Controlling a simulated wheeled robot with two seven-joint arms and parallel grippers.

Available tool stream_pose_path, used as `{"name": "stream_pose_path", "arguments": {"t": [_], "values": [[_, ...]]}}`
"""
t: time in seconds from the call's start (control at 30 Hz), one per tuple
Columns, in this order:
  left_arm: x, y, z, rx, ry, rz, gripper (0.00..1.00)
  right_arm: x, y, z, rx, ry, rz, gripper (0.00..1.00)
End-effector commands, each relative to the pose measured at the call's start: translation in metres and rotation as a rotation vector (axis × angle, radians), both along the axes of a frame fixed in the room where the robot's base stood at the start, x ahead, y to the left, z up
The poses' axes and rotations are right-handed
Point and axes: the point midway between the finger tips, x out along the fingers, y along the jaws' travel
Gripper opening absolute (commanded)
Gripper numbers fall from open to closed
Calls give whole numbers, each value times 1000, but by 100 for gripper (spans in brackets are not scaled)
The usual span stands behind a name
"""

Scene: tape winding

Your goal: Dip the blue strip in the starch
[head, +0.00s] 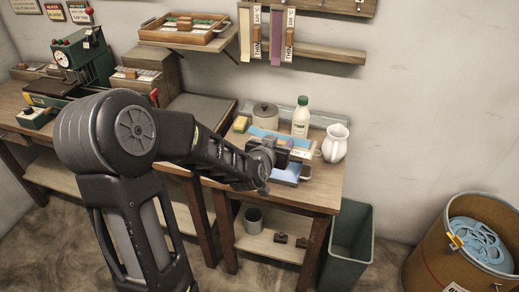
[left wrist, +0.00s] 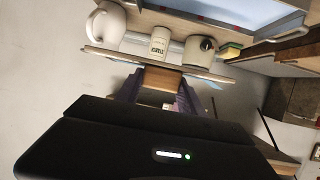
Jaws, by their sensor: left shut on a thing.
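My left gripper (head: 272,158) reaches over the small side table and is shut on the wooden grip (left wrist: 160,78) of the blue strip. A white label (head: 301,153) shows beside the fingers. The strip itself is mostly hidden by the gripper. A shallow tray (head: 306,172) with blue in it lies under and around the gripper; in the left wrist view its blue surface (left wrist: 240,14) is at the top. I cannot tell whether the strip touches the starch. The white starch bottle (head: 300,117) with a green cap stands behind. My right gripper is out of view.
A lidded pot (head: 265,116), a sponge (head: 241,124) and a white jug (head: 335,143) stand close around the tray. A beige strip and a purple strip (head: 276,38) hang on the wall. A green bin (head: 352,235) and a brown drum (head: 437,240) stand to the right.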

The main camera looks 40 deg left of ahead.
Motion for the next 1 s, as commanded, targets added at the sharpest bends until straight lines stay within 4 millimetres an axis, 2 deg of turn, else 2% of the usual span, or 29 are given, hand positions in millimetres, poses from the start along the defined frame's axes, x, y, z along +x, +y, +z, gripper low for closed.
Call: {"name": "stream_pose_path", "arguments": {"t": [0.03, 0.1, 0.23, 0.67, 1.0], "values": [[-1, 20, -13, 4, 2, 27, 2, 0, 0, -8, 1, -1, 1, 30], [-3, 40, -22, 6, 4, 53, 2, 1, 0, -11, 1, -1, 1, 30], [-7, 61, -30, 10, 6, 79, 2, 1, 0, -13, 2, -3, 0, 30], [-7, 64, -31, 11, 6, 82, 2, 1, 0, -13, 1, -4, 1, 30], [-8, 63, -48, 9, 8, 82, 2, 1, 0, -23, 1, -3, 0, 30]]}}
